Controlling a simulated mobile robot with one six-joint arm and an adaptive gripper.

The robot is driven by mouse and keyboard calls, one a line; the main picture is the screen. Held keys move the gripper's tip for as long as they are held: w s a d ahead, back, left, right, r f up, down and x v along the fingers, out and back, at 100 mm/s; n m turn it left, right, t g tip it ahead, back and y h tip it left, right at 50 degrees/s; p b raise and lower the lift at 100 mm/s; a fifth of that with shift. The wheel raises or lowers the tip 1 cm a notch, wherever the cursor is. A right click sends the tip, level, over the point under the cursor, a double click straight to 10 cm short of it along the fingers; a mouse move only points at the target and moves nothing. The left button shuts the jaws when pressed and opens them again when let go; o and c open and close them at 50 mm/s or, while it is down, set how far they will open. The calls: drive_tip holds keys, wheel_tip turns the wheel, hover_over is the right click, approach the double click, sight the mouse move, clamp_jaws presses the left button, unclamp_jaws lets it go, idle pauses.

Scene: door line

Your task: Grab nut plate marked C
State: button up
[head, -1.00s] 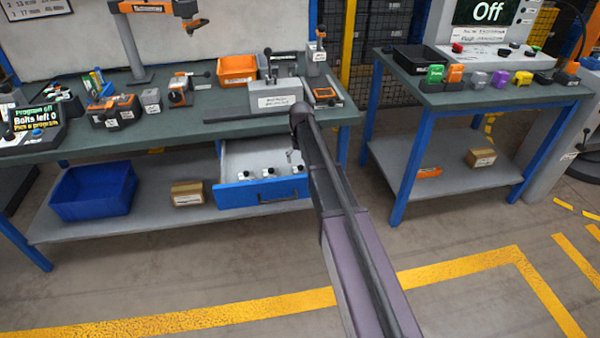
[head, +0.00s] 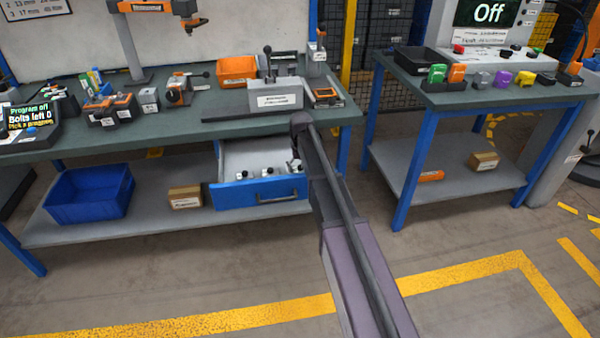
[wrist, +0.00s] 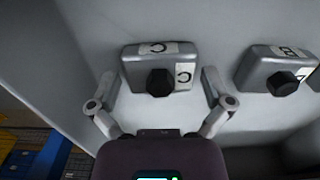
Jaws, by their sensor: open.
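The nut plate marked C (wrist: 142,69) is a grey metal block with a black knob and white labels reading C. It lies in the open drawer, in the upper middle of the wrist view. My gripper (wrist: 160,93) is open, with one finger on each side of the plate's near part. I cannot tell whether the fingers touch it. Another nut plate (wrist: 262,63), its label seemingly B, lies to the right. In the head view my arm hides the gripper and part of the drawer (head: 240,196).
The drawer hangs under the green workbench (head: 180,126), pulled out. Its pale side wall stands left of the plate in the wrist view. A blue bin (head: 88,192) and a cardboard box (head: 185,197) sit on the lower shelf. A second table (head: 480,96) stands to the right.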

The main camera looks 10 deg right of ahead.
drive_tip(key=shift+c, duration=0.2)
drive_tip(key=c, duration=1)
drive_tip(key=shift+r, duration=0.15)
wheel_tip(320, 180, up, 10)
drive_tip(key=p, duration=1)
